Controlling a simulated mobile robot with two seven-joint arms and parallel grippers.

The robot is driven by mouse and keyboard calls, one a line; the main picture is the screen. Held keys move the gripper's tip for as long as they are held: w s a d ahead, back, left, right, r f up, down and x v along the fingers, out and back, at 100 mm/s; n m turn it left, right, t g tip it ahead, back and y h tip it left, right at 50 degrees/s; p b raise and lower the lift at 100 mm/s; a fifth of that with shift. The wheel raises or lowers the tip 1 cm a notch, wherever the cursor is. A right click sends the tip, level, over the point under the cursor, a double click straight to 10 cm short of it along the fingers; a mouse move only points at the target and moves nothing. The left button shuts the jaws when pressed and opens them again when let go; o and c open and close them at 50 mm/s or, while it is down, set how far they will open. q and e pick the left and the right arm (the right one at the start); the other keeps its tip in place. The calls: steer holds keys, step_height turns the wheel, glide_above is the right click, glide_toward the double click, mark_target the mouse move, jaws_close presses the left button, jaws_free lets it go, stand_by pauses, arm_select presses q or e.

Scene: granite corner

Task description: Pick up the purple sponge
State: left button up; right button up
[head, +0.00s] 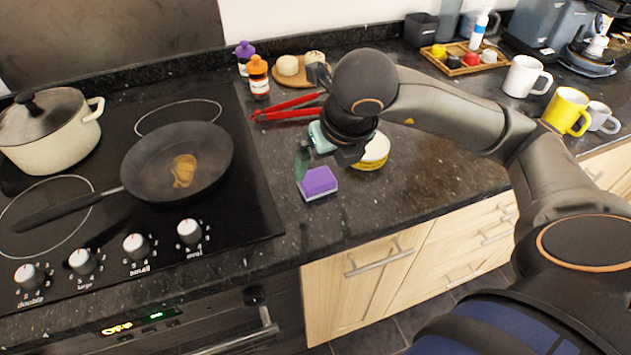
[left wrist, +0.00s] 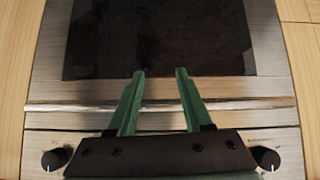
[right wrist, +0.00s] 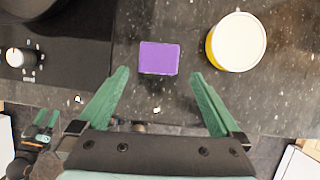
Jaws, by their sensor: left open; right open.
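The purple sponge (head: 319,181) lies on the dark granite counter, just right of the hob, with a pale layer under its purple top. In the right wrist view the sponge (right wrist: 158,58) is ahead of the fingertips and between their lines. My right gripper (right wrist: 160,75) is open and empty; in the head view it (head: 310,160) hangs above and behind the sponge. Its fingers are partly hidden by the wrist in the head view. My left gripper (left wrist: 160,73) is open and empty, facing a metal appliance front with a dark panel; it is not in the head view.
A yellow and white tub (head: 374,153) stands right of the sponge, behind my right wrist. A pan (head: 177,163) and a lidded pot (head: 48,130) stand on the hob. Red-handled tongs (head: 287,110) lie behind. The counter's front edge is close to the sponge.

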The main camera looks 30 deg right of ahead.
mark_target(317, 178)
steer(key=shift+x, duration=3.2)
steer(key=shift+w, duration=0.15)
steer(key=shift+c, duration=0.2)
steer(key=shift+r, duration=0.1)
steer(key=c, duration=1.1)
steer(key=shift+r, duration=0.1)
